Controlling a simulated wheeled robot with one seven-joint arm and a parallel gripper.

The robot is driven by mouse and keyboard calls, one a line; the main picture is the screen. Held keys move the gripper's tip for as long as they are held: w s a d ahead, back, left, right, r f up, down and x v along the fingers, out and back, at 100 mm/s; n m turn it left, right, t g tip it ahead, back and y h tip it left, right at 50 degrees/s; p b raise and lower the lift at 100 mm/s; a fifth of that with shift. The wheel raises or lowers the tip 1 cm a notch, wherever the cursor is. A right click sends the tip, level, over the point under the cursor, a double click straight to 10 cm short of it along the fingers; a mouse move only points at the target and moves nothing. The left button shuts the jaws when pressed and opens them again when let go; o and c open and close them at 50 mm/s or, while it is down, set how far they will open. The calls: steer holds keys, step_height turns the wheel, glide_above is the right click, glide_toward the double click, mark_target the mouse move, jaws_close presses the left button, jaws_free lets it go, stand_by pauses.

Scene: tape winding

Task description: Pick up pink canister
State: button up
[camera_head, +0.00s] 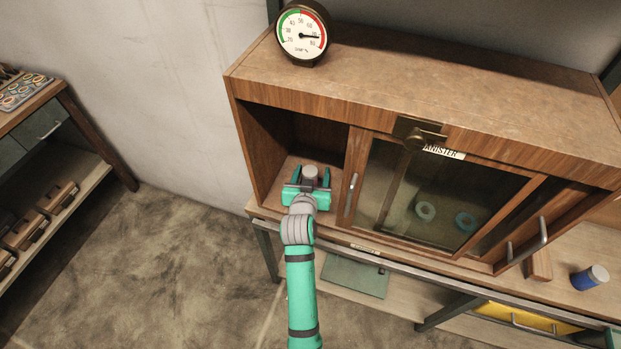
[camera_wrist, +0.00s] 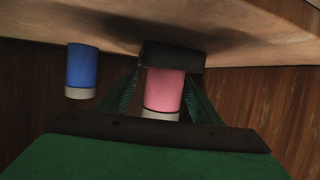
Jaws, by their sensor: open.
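The pink canister (camera_wrist: 165,90) is between the two fingers of my gripper (camera_wrist: 162,100) in the wrist view. The canister's lower part is hidden by my gripper in the head view.
A blue canister (camera_wrist: 82,68) stands beside the pink one in the wrist view. Compartment walls are close around my gripper. A glass sliding door (camera_head: 410,195) with a handle is just to the right. A gauge (camera_head: 302,35) sits on top.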

steer(key=shift+w+a+f, duration=0.1)
steer(key=shift+w+f, duration=0.15)
steer(key=shift+w, duration=0.5)
steer(key=shift+c, duration=0.2)
steer(key=c, duration=1.1)
steer(key=shift+c, duration=0.2)
